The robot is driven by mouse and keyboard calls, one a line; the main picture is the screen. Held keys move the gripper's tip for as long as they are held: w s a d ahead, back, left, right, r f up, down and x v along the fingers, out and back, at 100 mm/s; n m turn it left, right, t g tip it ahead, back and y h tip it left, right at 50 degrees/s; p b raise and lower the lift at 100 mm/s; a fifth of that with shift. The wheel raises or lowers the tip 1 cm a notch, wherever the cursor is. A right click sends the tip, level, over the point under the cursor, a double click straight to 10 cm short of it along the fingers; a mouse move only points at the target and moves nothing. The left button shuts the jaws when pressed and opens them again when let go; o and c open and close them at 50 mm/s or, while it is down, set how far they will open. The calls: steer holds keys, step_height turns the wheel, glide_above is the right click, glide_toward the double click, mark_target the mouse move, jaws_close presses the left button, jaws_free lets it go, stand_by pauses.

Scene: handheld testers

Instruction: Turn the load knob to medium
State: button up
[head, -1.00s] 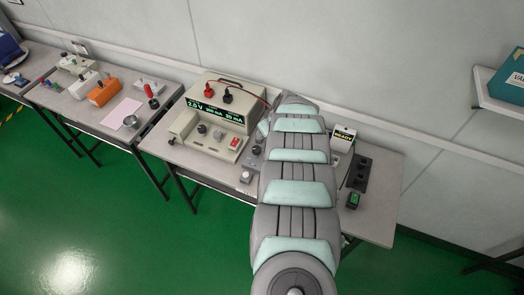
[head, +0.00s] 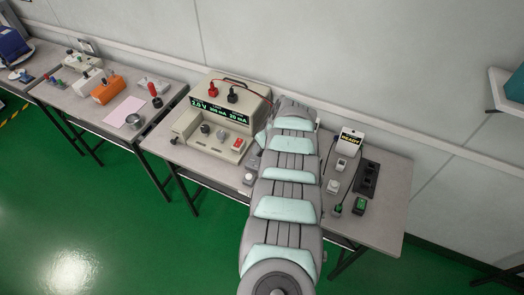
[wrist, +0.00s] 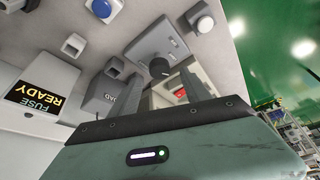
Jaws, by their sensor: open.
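In the wrist view a dark round knob (wrist: 158,68) stands on a flat grey plate (wrist: 150,45). My gripper (wrist: 155,82) is open, and the dark knob shows in the gap between its two fingers. I cannot tell how far the fingers are from it, and I see no contact. A grey block with lettering that seems to read LOAD (wrist: 110,98) is beside the left finger, partly covered by it. The knob's pointer and setting marks cannot be read. In the head view my arm hides the gripper and this knob.
A beige meter box (head: 228,92) with red and black plugs stands left of my arm. The white FUSE READY box (head: 350,140), a black socket strip (head: 366,178) and a green-topped switch (head: 360,206) are on the right.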

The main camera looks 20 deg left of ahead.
mark_target(261, 154)
steer(key=shift+b+x, duration=0.8)
steer(key=shift+x, duration=0.35)
steer(key=b+x, duration=0.1)
steer(key=b, duration=0.2)
steer(key=shift+f, duration=0.4)
steer(key=shift+c, duration=0.3)
jaws_close()
